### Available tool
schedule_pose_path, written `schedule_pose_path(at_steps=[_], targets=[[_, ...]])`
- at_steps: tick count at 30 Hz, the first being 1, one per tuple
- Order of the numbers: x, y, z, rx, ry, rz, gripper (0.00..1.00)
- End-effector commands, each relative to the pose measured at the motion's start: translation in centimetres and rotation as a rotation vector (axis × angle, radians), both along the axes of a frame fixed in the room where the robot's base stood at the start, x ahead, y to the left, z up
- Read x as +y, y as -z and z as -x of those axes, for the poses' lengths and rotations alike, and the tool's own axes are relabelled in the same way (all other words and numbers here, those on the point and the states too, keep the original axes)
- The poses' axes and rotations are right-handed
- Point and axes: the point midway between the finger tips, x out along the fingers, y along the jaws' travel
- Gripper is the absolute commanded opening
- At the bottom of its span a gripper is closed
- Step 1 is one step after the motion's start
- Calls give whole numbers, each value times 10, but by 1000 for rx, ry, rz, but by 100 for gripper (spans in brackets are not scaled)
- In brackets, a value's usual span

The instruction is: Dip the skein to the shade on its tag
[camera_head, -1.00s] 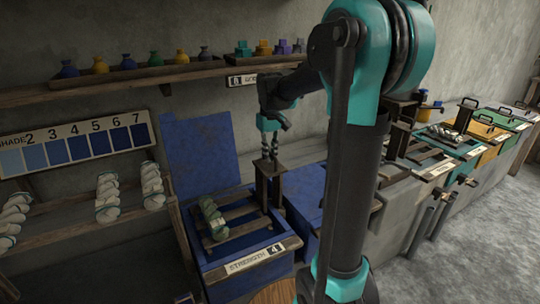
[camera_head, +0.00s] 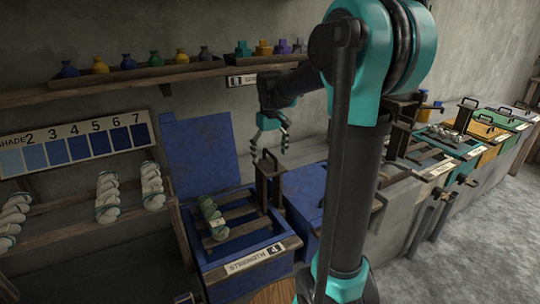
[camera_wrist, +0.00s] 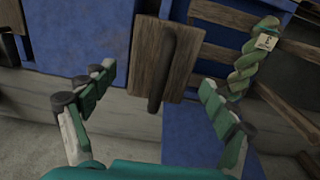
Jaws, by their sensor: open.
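A green twisted skein (camera_head: 213,219) lies on wooden slats over the blue vat (camera_head: 210,270). It also shows in the wrist view (camera_wrist: 245,72), with a pale tag (camera_wrist: 266,41) whose mark is too small to read. A wooden board with an upright handle (camera_head: 270,170) stands at the vat's back right; the wrist view shows the handle (camera_wrist: 168,68) close up. My gripper (camera_head: 269,146) is open just above this handle. In the wrist view its fingers (camera_wrist: 157,103) are spread to either side of the handle, apart from it and empty.
The vat's label (camera_head: 255,258) reads strength 4. A shade chart (camera_head: 72,146) with blues from pale to dark hangs left, above pale skeins (camera_head: 107,198). A sign (camera_head: 242,80) under the bottle shelf reads 1. More coloured vats (camera_head: 490,135) line the right wall.

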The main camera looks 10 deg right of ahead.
Motion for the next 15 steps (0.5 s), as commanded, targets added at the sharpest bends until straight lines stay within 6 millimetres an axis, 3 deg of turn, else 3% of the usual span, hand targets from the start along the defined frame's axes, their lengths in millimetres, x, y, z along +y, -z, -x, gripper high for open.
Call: schedule_pose_path(at_steps=[15], targets=[[0,-56,0,0,0,0,86]])
